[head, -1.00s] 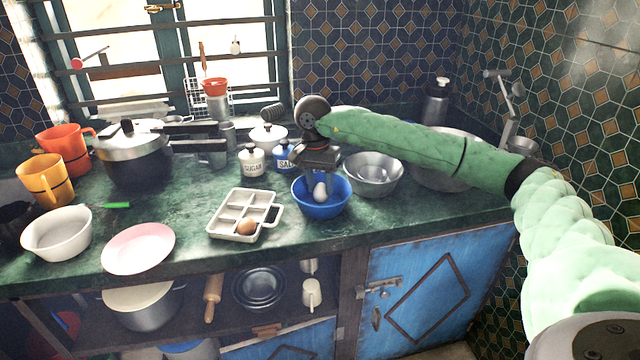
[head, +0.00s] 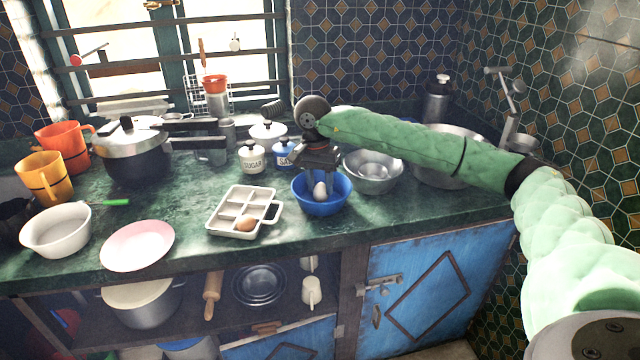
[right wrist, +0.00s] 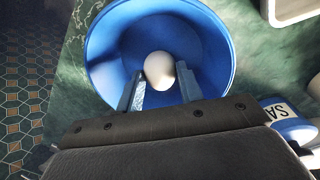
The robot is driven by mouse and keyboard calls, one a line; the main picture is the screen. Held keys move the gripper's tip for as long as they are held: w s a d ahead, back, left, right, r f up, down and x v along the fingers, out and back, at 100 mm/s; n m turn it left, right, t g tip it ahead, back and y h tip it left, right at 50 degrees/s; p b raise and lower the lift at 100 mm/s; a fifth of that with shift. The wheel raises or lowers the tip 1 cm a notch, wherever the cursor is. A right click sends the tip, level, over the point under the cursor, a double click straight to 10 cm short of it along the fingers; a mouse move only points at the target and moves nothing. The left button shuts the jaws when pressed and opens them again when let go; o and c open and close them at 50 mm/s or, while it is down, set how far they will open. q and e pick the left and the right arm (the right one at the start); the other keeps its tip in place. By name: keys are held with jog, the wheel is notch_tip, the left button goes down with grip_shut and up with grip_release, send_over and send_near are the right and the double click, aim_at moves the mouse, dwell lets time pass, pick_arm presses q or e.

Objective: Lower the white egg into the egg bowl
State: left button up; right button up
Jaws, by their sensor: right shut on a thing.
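The white egg (head: 320,190) is between the fingertips of my right gripper (head: 319,186), inside the blue egg bowl (head: 322,209). In the right wrist view the egg (right wrist: 159,70) sits between the two fingers (right wrist: 160,88), over the inside of the blue bowl (right wrist: 106,75). My right gripper is shut on it and points down from above the bowl. I cannot tell whether the egg touches the bowl's bottom. My left gripper is not in view.
A white egg tray (head: 228,222) with a brown egg (head: 245,225) lies left of the bowl. Metal bowls (head: 373,181) stand close on the right. Sugar (head: 252,160) and salt (head: 284,158) jars stand behind. The counter's front edge is near the bowl.

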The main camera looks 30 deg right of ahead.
jog(key=o, duration=0.8)
jog(key=shift+w+a+r+b, duration=0.15)
jog(key=shift+r+b, duration=0.1)
jog(key=shift+r, duration=1.7)
jog(key=shift+w+a+r+b, duration=0.1)
jog(key=shift+w+r+b, duration=0.1)
jog(key=shift+r, duration=1.75)
jog(key=shift+m, duration=0.3)
